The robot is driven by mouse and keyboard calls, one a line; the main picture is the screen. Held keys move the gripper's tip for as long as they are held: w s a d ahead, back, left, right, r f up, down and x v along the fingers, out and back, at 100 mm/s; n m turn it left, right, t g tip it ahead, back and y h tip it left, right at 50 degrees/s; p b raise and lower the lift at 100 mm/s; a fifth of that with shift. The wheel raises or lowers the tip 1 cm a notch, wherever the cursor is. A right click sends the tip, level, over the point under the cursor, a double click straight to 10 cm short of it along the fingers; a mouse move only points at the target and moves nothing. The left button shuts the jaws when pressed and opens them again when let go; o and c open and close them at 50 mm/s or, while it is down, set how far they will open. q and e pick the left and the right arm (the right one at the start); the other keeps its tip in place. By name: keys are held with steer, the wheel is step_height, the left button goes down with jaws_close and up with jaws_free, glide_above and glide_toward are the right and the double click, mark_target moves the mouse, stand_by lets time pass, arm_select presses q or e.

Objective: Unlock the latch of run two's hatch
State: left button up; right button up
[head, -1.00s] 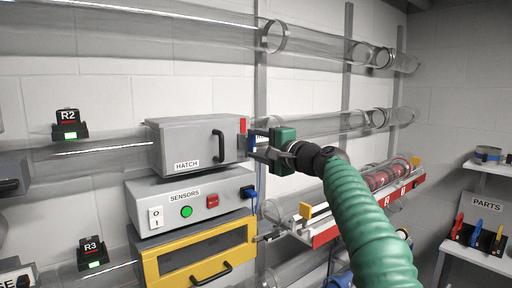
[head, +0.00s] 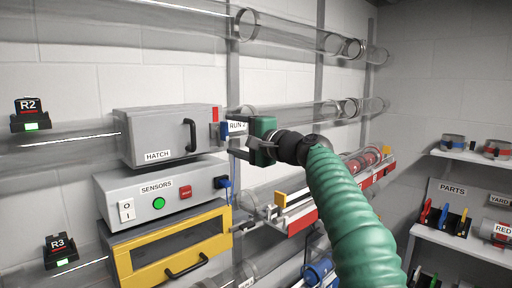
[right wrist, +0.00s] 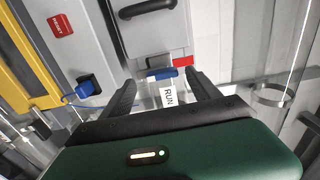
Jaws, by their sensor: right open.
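Run two's hatch is a grey box door labelled HATCH (head: 157,140) with a black handle (head: 190,135). At its right edge is a small blue latch piece (head: 225,131) with a red patch (head: 215,114) just above it. My right gripper (head: 236,137) is open just right of the latch, its fingers pointing at it. In the right wrist view the blue latch piece (right wrist: 161,74) lies between and slightly beyond the open fingertips (right wrist: 160,82). I cannot tell whether they touch. A white RUN tag (right wrist: 169,95) hangs between the fingers. My left gripper is not in view.
Below the hatch are a grey SENSORS box (head: 160,188) with a blue plug (head: 222,182), and a yellow-framed hatch (head: 170,250). Clear tubes (head: 300,117) run along the wall. A PARTS shelf (head: 450,228) stands at right.

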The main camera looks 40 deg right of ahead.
steer(key=s+d+b, duration=0.1)
steer(key=s+b, duration=0.3)
steer(key=s, duration=1)
steer(key=shift+f, duration=0.15)
steer(key=shift+d, duration=0.1)
